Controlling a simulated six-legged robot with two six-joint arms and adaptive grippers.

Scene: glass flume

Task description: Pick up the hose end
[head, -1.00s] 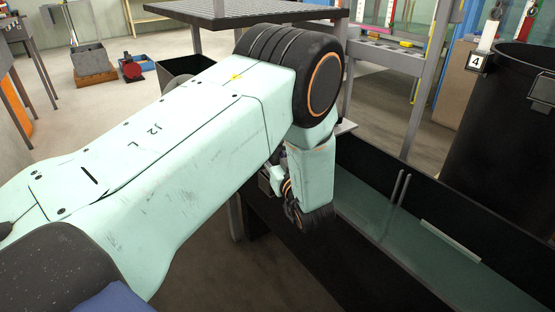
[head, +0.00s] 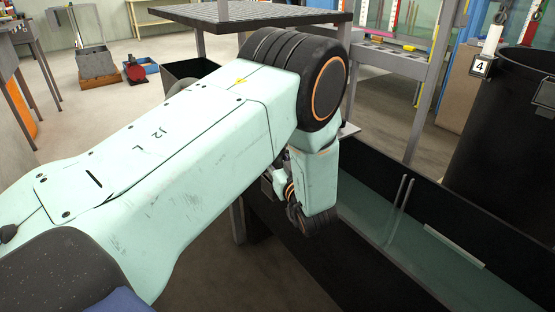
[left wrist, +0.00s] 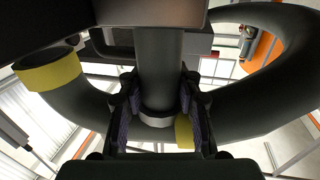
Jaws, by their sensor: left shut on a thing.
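In the left wrist view, a thick dark grey hose end (left wrist: 158,70) with a pale ring near its lower end stands between the fingers of my left gripper (left wrist: 158,112). The gripper is shut on it. More thick dark hose (left wrist: 262,88) curves around on the right, and another section with a yellow band (left wrist: 48,72) lies on the left. In the head view, my left forearm and wrist cover the hose end and most of the gripper. My right gripper is in neither view.
A glass-sided flume with a black rim (head: 395,165) runs along the right. A large black barrel (head: 505,130) stands beyond it, near a label 4 (head: 481,66). A black grated shelf (head: 250,14) is at the back. Floor at the left is partly clear.

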